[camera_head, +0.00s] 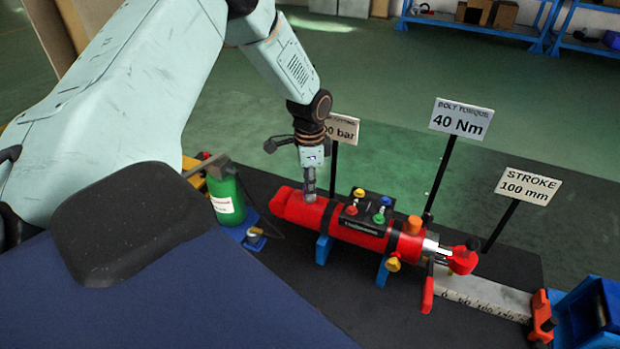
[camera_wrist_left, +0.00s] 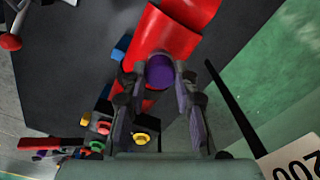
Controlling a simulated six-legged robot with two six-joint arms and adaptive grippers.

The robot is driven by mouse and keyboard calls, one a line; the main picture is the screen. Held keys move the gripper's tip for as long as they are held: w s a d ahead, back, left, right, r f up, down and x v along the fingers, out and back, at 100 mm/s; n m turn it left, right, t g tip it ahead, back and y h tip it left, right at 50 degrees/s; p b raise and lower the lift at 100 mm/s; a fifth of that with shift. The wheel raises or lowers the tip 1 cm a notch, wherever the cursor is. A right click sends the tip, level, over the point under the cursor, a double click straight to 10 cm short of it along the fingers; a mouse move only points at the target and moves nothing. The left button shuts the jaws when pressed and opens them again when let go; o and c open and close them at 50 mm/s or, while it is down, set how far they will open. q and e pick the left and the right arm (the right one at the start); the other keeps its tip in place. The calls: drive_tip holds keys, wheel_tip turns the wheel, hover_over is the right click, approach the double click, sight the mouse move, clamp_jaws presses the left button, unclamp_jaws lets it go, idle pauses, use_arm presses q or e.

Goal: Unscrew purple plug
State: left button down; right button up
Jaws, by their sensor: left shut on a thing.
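The purple plug (camera_wrist_left: 160,71) shows in the left wrist view as a round purple top on the red cylinder (camera_wrist_left: 167,42). My left gripper (camera_wrist_left: 160,78) is shut on it, with one dark finger on each side. In the head view my left gripper (camera_head: 309,197) points straight down onto the left part of the red cylinder (camera_head: 289,206). The plug is hidden there by the gripper. The cylinder lies on blue supports (camera_head: 323,248). My right gripper is in neither view.
A black block with yellow, blue and green knobs (camera_head: 362,214) sits on the cylinder beside the gripper. A green bottle (camera_head: 226,198) stands to the left. Signs on posts, such as the 40 Nm sign (camera_head: 461,119), stand behind. A ruler (camera_head: 485,296) lies at the right.

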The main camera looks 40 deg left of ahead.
use_arm(q)
drive_tip(key=shift+r, duration=0.1)
drive_tip(key=shift+n+p, duration=0.4)
drive_tip(key=shift+p, duration=0.15)
drive_tip(key=shift+r+n+p, duration=0.2)
drive_tip(key=shift+n+p, duration=0.8)
drive_tip(key=shift+n, duration=0.2)
drive_tip(key=shift+n+p, duration=0.3)
drive_tip(key=shift+n, duration=0.2)
drive_tip(key=shift+w+f+n, duration=0.1)
drive_tip(key=shift+f+n, duration=0.1)
drive_tip(key=shift+n, duration=0.2)
drive_tip(key=n, duration=0.5)
